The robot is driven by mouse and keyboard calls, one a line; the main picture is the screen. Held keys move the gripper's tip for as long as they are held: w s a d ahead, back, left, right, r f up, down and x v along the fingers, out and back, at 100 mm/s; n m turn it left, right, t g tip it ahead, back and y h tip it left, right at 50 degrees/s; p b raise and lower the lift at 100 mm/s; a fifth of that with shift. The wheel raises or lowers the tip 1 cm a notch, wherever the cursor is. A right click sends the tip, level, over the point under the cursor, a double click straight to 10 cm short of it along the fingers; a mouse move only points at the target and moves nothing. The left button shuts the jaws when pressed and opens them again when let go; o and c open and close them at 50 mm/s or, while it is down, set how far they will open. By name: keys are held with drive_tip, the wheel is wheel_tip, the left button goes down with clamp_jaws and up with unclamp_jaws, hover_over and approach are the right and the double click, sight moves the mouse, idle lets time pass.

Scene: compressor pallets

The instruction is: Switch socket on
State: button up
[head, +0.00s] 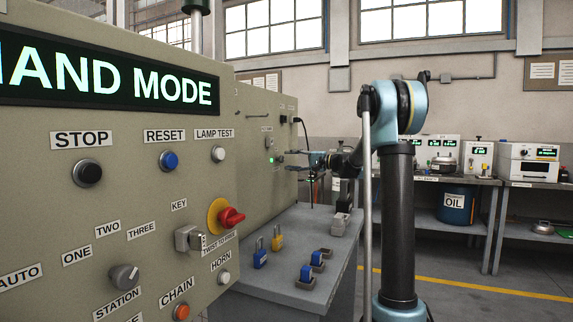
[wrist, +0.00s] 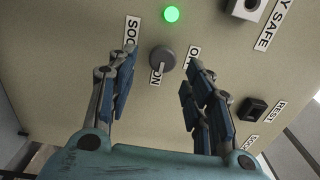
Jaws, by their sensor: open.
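The socket switch is a round grey knob (wrist: 162,58) on the beige panel in the wrist view. An ON label (wrist: 155,76) sits beside it, and a second label to its right is partly hidden by a finger. A label starting "SOC" (wrist: 131,31) is up and to the left. I cannot tell which way the knob points. A green lamp (wrist: 171,14) above the knob is lit; it also shows in the head view (head: 270,160). My gripper (wrist: 163,66) is open, its fingers on either side of the knob in the picture; contact is unclear. In the head view my gripper (head: 290,158) faces the panel's side.
A black REST button (wrist: 253,108) is right of my fingers. A grey bench (head: 290,228) below my arm holds blue and yellow padlocks (head: 277,240) and small blocks. The HAND MODE panel (head: 120,130) fills the left. A workbench (head: 470,180) stands behind.

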drive_tip(key=v, duration=0.8)
drive_tip(key=shift+d, duration=0.35)
drive_tip(key=shift+s, duration=0.1)
